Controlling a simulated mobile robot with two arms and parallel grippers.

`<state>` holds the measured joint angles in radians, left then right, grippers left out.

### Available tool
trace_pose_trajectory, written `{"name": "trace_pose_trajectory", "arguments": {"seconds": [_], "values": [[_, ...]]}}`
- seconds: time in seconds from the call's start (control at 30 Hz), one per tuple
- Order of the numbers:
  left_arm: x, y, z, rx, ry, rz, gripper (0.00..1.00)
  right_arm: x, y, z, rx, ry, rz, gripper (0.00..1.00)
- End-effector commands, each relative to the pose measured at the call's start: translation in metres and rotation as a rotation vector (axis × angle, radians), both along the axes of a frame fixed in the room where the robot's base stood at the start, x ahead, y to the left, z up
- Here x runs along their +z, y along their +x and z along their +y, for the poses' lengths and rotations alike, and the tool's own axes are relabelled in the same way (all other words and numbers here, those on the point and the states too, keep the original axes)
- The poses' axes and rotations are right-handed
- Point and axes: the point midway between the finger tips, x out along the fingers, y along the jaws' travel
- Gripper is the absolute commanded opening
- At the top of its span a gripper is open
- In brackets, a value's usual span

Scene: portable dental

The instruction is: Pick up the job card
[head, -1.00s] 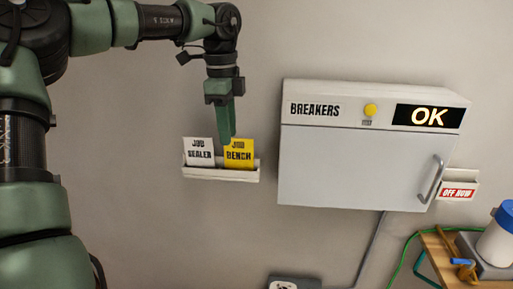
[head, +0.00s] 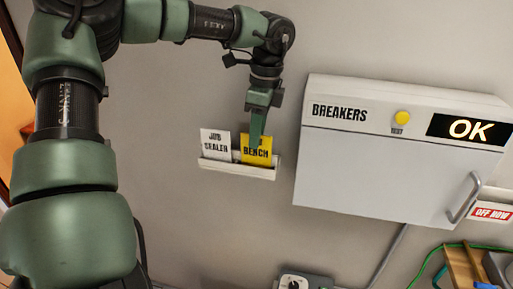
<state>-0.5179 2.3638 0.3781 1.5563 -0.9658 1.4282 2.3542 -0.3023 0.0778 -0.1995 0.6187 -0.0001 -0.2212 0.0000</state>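Two job cards stand side by side in a white wall holder (head: 238,171). The white card (head: 215,145) on the left reads "JOB SEALER". The yellow card (head: 257,153) on the right reads "BENCH", and its top line is partly hidden by my gripper. My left gripper (head: 256,146) points down, with its fingers overlapping the upper part of the yellow card. The fingers line up edge-on, so I cannot tell whether they are open, shut or gripping the card. My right gripper is not in view.
A grey breaker box (head: 395,160) with a yellow button (head: 403,118), an "OK" display (head: 470,129) and a handle (head: 463,198) is on the wall to the right. An "OFF NOW" card (head: 493,213) sits beside it. A wooden surface (head: 463,268) is at lower right.

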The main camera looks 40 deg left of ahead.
Motion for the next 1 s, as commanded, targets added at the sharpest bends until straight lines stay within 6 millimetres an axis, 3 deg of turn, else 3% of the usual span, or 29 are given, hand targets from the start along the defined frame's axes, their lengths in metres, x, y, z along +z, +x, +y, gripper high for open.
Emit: {"name": "trace_pose_trajectory", "arguments": {"seconds": [0.23,0.27,0.37,1.0], "values": [[-0.0033,0.0001,0.0002,0.0,0.0,-0.002,0.3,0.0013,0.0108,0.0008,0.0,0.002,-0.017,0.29],[-0.0032,0.0001,0.0002,0.0,0.0,-0.002,0.27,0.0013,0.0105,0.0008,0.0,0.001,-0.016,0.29],[-0.0031,0.0001,0.0002,0.0,0.0,-0.002,0.0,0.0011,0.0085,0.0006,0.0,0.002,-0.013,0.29],[-0.003,0.0,0.0003,0.0,0.0,-0.002,0.0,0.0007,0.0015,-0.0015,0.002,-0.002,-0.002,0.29]]}}
